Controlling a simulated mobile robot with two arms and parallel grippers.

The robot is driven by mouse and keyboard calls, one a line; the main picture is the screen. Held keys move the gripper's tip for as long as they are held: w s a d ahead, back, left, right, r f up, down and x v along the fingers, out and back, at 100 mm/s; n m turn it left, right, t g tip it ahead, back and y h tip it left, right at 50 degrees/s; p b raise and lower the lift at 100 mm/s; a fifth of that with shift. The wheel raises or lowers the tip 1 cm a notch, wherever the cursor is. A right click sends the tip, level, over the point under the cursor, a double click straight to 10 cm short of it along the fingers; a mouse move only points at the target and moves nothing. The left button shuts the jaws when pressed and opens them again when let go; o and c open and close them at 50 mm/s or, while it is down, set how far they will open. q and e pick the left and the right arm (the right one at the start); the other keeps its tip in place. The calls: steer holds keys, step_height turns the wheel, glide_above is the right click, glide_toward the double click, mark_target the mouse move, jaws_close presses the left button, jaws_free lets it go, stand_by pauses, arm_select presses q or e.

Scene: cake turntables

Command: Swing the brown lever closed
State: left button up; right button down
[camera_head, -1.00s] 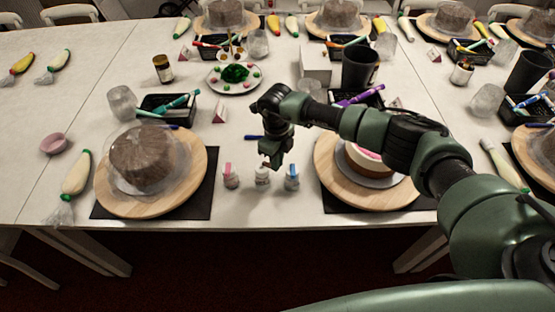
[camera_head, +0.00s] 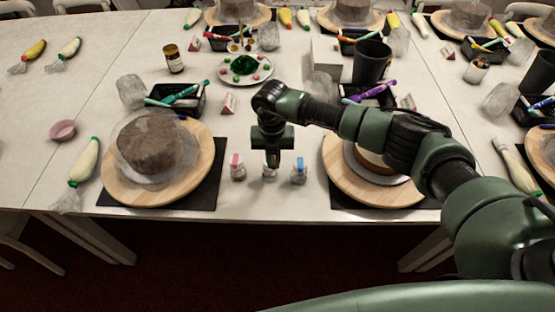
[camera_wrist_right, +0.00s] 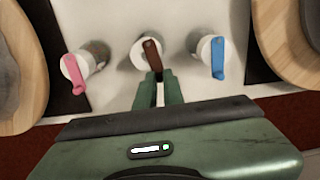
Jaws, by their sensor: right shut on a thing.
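The brown lever (camera_wrist_right: 151,54) sits on top of the middle small white bottle (camera_wrist_right: 141,50) in the right wrist view. Its free end points toward me and lies between my right gripper's fingertips (camera_wrist_right: 159,84), which are shut on it. In the head view my right gripper (camera_head: 272,156) points down over the middle bottle (camera_head: 270,173), and the brown lever is hidden there. My left gripper is not in view.
A bottle with a pink lever (camera_wrist_right: 74,72) stands left of the middle one, and one with a blue lever (camera_wrist_right: 217,58) stands right. Wooden turntables (camera_head: 200,185) (camera_head: 350,185) on dark mats flank them. The table's front edge is close.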

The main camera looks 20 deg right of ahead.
steer(key=shift+w+a+m+b, duration=0.2)
steer(key=shift+a+m, duration=0.2)
steer(key=shift+m, duration=0.7)
steer(key=shift+w+a+m+b, duration=0.15)
steer(key=shift+a+m, duration=0.2)
steer(key=shift+m, duration=0.75)
steer(key=shift+w+a+m+b, duration=0.2)
steer(key=shift+a+m, duration=0.2)
steer(key=shift+m, duration=0.7)
steer(key=c, duration=1.5)
jaws_free()
steer(key=shift+r, duration=0.15)
step_height(320, 180, up, 8)
steer(key=b, duration=0.2)
steer(key=shift+f, duration=0.2)
